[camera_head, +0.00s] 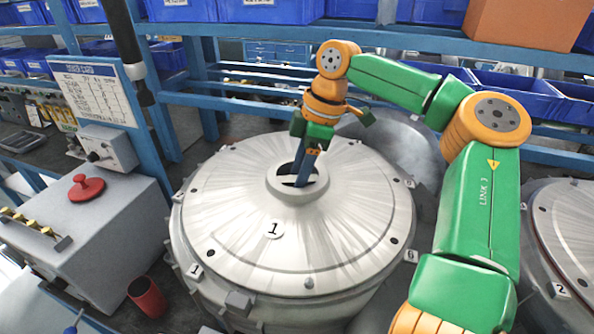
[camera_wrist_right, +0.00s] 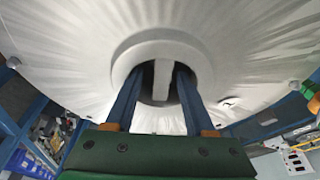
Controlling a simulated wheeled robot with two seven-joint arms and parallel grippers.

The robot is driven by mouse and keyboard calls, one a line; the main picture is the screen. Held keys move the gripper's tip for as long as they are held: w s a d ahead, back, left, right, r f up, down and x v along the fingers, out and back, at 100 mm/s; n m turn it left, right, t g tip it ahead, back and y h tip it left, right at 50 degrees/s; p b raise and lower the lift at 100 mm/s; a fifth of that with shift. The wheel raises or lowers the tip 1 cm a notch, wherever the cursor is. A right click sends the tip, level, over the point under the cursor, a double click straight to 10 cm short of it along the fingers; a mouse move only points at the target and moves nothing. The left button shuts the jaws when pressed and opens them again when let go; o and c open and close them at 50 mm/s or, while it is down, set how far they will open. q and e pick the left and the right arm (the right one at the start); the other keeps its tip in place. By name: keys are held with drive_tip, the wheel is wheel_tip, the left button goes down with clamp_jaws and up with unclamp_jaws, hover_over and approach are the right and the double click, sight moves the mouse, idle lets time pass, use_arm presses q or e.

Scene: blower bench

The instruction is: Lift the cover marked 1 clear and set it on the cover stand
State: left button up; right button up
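The cover marked 1 (camera_head: 335,215) is a broad, pale metal disc with a round collared opening at its centre. It sits on a round metal housing (camera_head: 270,312), also tagged 1. A flat bar (camera_wrist_right: 161,80) crosses the opening. My right gripper (camera_head: 300,172) reaches down into the opening from above. In the right wrist view its two blue fingers stand on either side of the bar, with a narrow gap visible on each side. The fingertips are partly hidden inside the opening. My left gripper is not in view. I cannot pick out the cover stand.
A second round unit tagged 2 (camera_head: 565,235) is at the right edge. A grey box with a red knob (camera_head: 86,187) and a red cup (camera_head: 147,297) are at left. Blue shelving with bins (camera_head: 515,95) runs behind. My right arm spans the right side.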

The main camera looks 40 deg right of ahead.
drive_tip(key=shift+s+a+r, duration=0.1)
drive_tip(key=shift+s, duration=0.05)
drive_tip(key=c, duration=0.7)
clamp_jaws()
drive_tip(key=shift+r, duration=0.15)
